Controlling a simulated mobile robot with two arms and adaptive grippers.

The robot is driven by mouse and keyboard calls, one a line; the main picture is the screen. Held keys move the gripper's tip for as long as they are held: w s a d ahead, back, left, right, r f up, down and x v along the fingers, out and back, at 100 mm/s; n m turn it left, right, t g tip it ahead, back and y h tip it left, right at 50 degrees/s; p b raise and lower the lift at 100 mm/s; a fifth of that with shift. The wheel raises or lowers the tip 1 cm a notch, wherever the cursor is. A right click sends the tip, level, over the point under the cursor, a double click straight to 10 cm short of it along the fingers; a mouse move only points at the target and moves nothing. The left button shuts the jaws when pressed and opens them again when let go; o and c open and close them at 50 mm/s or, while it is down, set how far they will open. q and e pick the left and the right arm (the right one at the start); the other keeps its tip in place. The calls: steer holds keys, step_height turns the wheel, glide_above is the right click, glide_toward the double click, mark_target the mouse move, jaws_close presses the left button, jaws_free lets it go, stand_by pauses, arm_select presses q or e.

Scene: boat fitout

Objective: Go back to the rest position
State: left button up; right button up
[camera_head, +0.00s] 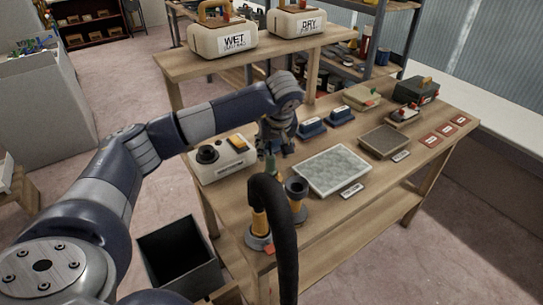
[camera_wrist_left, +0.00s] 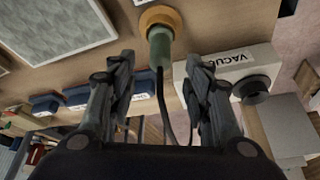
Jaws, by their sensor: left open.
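My left gripper (camera_head: 275,145) is over the workbench (camera_head: 365,215), near its back left edge, beside the white vacuum box. In the left wrist view its two fingers (camera_wrist_left: 160,75) are spread apart with nothing clamped between them. A green-handled tool (camera_wrist_left: 160,48) on an orange round base (camera_wrist_left: 160,17) shows just beyond the fingertips, with a thin dark cord. I cannot tell exactly how far it is from them. My right gripper is not in view.
The vacuum box (camera_head: 222,158) stands left of the gripper, blue blocks (camera_head: 311,127) to its right. A black bin (camera_head: 178,254) stands on the floor.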

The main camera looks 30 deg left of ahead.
arm_select(q)
steer(key=v, duration=0.5)
